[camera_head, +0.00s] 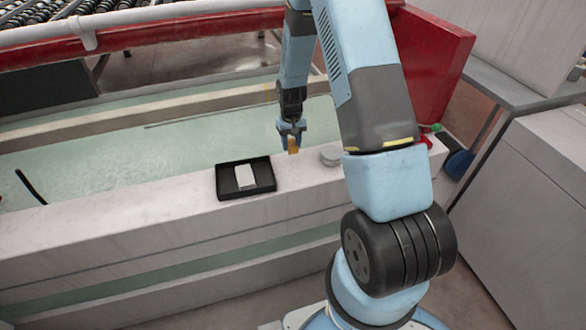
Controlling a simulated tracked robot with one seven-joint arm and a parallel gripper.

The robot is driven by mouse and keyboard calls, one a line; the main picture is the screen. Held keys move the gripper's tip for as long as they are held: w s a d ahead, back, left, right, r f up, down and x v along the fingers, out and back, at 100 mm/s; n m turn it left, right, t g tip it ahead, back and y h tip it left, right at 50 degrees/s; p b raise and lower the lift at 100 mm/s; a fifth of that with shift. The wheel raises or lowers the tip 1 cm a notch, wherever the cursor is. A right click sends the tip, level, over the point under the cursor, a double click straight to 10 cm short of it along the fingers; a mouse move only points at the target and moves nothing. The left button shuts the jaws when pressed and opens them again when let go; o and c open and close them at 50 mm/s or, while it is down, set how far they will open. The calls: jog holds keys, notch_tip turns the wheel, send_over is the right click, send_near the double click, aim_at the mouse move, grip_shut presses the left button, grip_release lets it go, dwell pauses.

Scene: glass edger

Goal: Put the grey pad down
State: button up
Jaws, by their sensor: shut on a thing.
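My gripper (292,137) points down above the pale ledge, to the right of the black tray. It is shut on a small tan piece (293,147) that shows at its fingertips. The piece looks tan rather than grey, and I cannot tell whether it is the pad that the task names. A round, flat grey thing (330,156) rests on the ledge (130,223) just right of my gripper, partly hidden by my arm. I cannot tell if the held piece touches the ledge.
A black tray (224,184) with a white block (245,177) in it sits on the ledge, left of my gripper. Small red, green and blue things (458,163) lie at the ledge's right end. A red machine frame (438,62) stands behind. The ledge's left part is mostly clear.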

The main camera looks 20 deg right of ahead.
jog(key=s+a+r, duration=0.1)
jog(key=s+r, duration=0.3)
jog(key=s, duration=0.5)
jog(key=s+a+r, duration=0.1)
jog(key=s+r, duration=0.3)
jog(key=s, duration=0.5)
send_over(296, 167)
notch_tip(296, 167, down, 10)
jog(key=shift+s+f, duration=0.1)
jog(key=shift+s, duration=0.05)
jog(key=shift+f, duration=1.55)
jog(key=o, duration=1)
